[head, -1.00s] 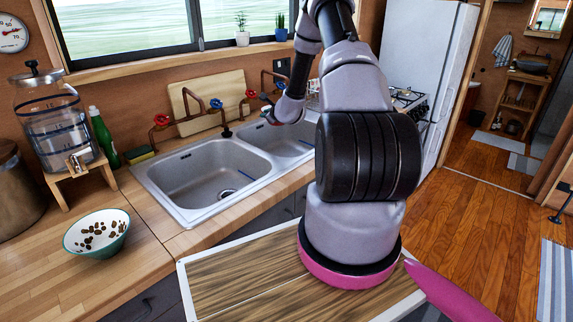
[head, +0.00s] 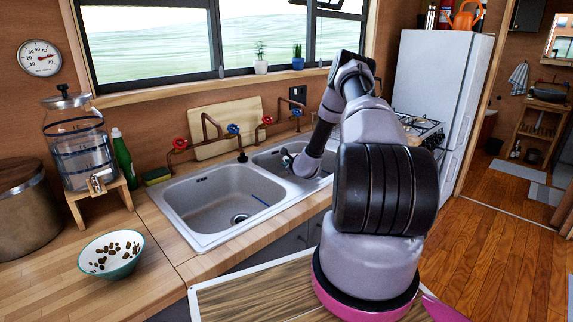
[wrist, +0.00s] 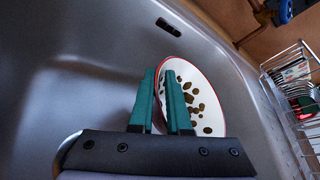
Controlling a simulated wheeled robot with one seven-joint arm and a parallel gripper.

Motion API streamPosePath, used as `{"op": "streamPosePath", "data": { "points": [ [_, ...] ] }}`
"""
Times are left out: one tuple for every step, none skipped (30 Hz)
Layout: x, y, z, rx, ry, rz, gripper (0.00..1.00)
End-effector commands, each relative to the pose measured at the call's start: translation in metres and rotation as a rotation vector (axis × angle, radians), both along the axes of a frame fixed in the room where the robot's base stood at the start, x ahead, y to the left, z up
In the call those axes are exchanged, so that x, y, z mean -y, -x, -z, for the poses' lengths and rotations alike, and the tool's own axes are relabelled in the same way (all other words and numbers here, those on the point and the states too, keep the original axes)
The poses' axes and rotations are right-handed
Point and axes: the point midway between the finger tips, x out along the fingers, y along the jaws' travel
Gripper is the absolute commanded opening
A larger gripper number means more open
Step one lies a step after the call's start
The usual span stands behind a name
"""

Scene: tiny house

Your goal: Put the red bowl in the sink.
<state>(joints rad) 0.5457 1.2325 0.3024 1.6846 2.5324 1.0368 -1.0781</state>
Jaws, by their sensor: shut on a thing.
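The red bowl (wrist: 205,92) shows in the wrist view with a thin red rim, a white inside and brown spots. It is tilted, inside a grey metal basin of the sink (wrist: 95,75). My gripper (wrist: 164,72) is shut on its near wall, one teal finger on each side. In the head view my arm reaches down to the right basin of the sink (head: 262,160), and the bowl is hidden there. The left basin (head: 215,196) is empty.
A teal bowl with brown spots (head: 111,255) stands on the counter at left, near a glass dispenser (head: 78,145) and a green bottle (head: 122,158). Taps with red and blue handles (head: 232,129) line the sink's back. A wire rack (wrist: 292,95) is beside the basin.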

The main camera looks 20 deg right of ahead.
Motion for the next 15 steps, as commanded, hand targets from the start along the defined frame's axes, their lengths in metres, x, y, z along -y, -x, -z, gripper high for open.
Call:
{"op": "streamPosePath", "data": {
  "points": [
    [0.0001, -0.0010, -0.0021, 0.004, 0.001, 0.000, 0.00],
    [0.0001, -0.0010, -0.0021, 0.004, 0.001, 0.000, 0.00],
    [0.0001, -0.0009, -0.0022, 0.003, 0.001, 0.000, 0.00],
    [0.0002, -0.0009, -0.0021, 0.003, 0.001, 0.000, 0.00],
    [0.0001, -0.0008, -0.0019, 0.003, 0.001, 0.000, 0.00],
    [0.0000, -0.0008, -0.0011, 0.002, 0.001, -0.001, 0.00],
    [0.0001, -0.0008, -0.0002, 0.002, 0.001, -0.001, 0.00],
    [0.0002, -0.0008, 0.0008, 0.003, 0.001, 0.000, 0.00],
    [0.0002, -0.0009, 0.0019, 0.003, 0.001, 0.000, 0.00],
    [0.0002, -0.0010, 0.0027, 0.003, 0.001, 0.000, 0.00],
    [0.0001, -0.0010, 0.0035, 0.004, 0.001, 0.000, 0.00],
    [-0.0001, -0.0011, 0.0046, 0.004, 0.001, 0.000, 0.00],
    [-0.0003, -0.0013, 0.0055, 0.004, 0.001, 0.000, 0.00],
    [-0.0004, -0.0012, 0.0064, 0.004, 0.001, 0.000, 0.00],
    [-0.0004, -0.0012, 0.0077, 0.003, 0.001, -0.001, 0.00]
  ]
}}
